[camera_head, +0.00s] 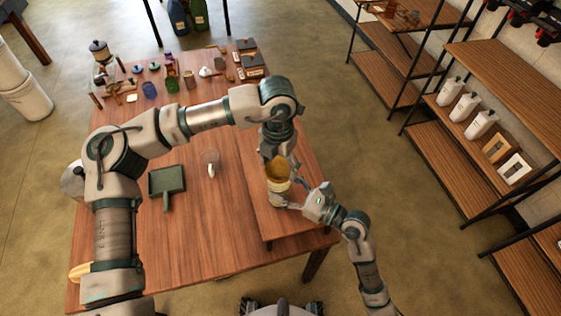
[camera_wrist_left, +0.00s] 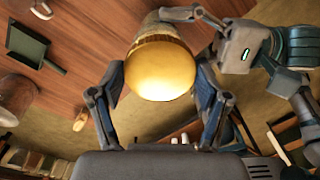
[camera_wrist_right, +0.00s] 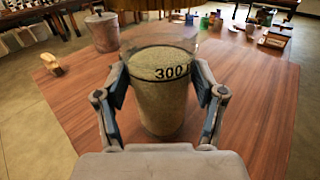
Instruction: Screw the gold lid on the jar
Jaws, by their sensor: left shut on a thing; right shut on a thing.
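The jar (camera_head: 278,186) stands upright near the right side of the table, with the gold lid (camera_head: 277,167) at its top. In the right wrist view the jar (camera_wrist_right: 162,95) is clear, marked 300 and filled with grainy material. My right gripper (camera_head: 296,200) is shut around the jar's side. My left gripper (camera_head: 279,157) reaches from above and is shut on the lid. In the left wrist view the round lid (camera_wrist_left: 160,75) lies between the fingers, in line with the jar. The seam between lid and jar is hidden, so I cannot tell how tightly it sits.
Shelves with white bottles (camera_head: 465,106) stand at the right. The table's front middle is clear.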

